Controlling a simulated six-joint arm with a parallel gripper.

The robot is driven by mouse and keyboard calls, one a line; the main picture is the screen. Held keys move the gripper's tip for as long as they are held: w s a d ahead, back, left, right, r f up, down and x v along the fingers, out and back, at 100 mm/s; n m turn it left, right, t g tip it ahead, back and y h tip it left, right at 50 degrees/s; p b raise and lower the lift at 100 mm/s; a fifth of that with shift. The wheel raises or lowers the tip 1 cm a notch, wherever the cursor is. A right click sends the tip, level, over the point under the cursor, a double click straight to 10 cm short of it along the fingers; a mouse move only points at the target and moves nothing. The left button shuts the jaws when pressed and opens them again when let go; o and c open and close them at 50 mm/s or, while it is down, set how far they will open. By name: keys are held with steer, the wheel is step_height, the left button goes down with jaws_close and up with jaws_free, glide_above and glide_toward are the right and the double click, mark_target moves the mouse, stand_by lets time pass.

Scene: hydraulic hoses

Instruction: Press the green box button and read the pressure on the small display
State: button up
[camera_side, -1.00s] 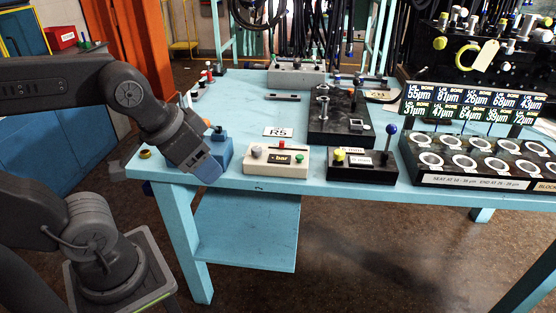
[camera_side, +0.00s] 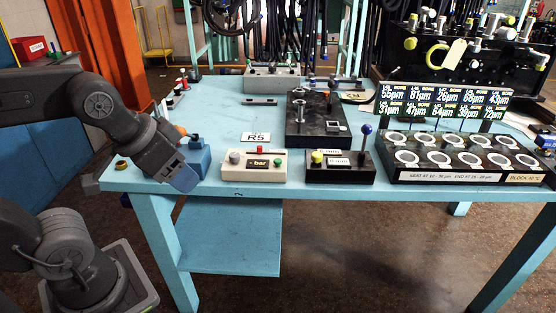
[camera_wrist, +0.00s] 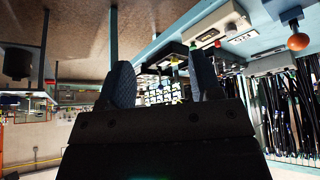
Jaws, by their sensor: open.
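The cream box (camera_side: 255,176) stands near the table's front edge in the side view. It has a grey knob at left, a red button on top and the green button (camera_side: 281,162) at right. Its small dark display (camera_side: 259,163) shows "bar"; I cannot read a figure. My gripper (camera_side: 184,179) is at the front edge, left of the box and apart from it. In the wrist view my gripper (camera_wrist: 164,78) has its two blue fingers apart, with nothing between them.
A blue box (camera_side: 196,158) stands right by my gripper; I cannot tell if they touch. A black box with a blue-knobbed lever (camera_side: 366,150) stands right of the cream box. Farther right is a black block with ringed holes (camera_side: 455,178). An "R5" plate (camera_side: 256,137) lies behind.

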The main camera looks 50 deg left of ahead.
jaws_close()
stand_by(0.3)
stand_by(1.2)
